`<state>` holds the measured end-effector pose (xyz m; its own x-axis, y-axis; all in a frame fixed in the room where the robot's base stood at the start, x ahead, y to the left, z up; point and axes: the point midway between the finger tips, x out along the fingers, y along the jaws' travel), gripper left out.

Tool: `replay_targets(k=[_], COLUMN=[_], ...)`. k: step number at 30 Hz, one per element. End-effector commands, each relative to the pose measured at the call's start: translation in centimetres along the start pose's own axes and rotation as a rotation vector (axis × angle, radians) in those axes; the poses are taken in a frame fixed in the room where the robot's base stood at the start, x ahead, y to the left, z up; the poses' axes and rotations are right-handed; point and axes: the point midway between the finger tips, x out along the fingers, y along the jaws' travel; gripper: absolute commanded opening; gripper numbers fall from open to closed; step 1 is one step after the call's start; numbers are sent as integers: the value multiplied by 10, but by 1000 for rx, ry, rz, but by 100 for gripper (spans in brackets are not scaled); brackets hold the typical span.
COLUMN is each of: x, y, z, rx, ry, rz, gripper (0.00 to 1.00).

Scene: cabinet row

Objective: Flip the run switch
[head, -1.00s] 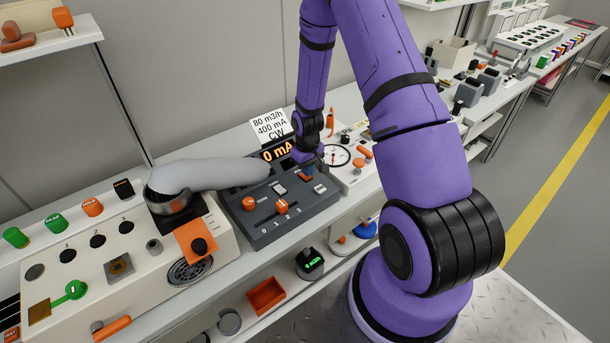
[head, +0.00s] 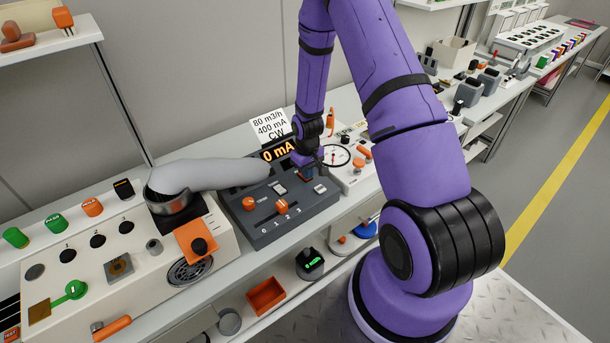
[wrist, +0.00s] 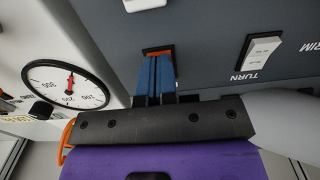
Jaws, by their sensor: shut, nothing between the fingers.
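The dark grey control panel (head: 262,232) stands on the bench with orange knobs and several switches. My gripper (head: 306,177) is low over its right part. In the wrist view my gripper (wrist: 157,75) has its blue fingers shut together with nothing between them. Their tips are at a switch with an orange part in a dark frame (wrist: 158,49), touching or almost touching it. The fingers hide most of this switch, and no run label can be read. A white rocker marked TURN (wrist: 263,50) is to its right. Another white switch (wrist: 145,4) shows at the top edge.
A round dial gauge (wrist: 67,88) is on the pale unit left of my fingers in the wrist view. A grey rounded duct (head: 225,174) lies at the panel's left, ending at a cream machine (head: 150,262). The amber display (head: 277,151) reads 0 mA.

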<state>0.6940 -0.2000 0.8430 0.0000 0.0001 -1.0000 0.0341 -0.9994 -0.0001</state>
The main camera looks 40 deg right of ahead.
Motion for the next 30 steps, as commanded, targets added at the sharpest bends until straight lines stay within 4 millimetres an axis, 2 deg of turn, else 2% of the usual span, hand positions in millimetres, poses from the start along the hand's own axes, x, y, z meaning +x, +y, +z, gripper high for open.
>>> replay_targets(k=[11,30], x=[0,-44], y=[0,0], z=[0,0], rx=[0,0], ry=[1,2], rz=[0,0], gripper=[0,0])
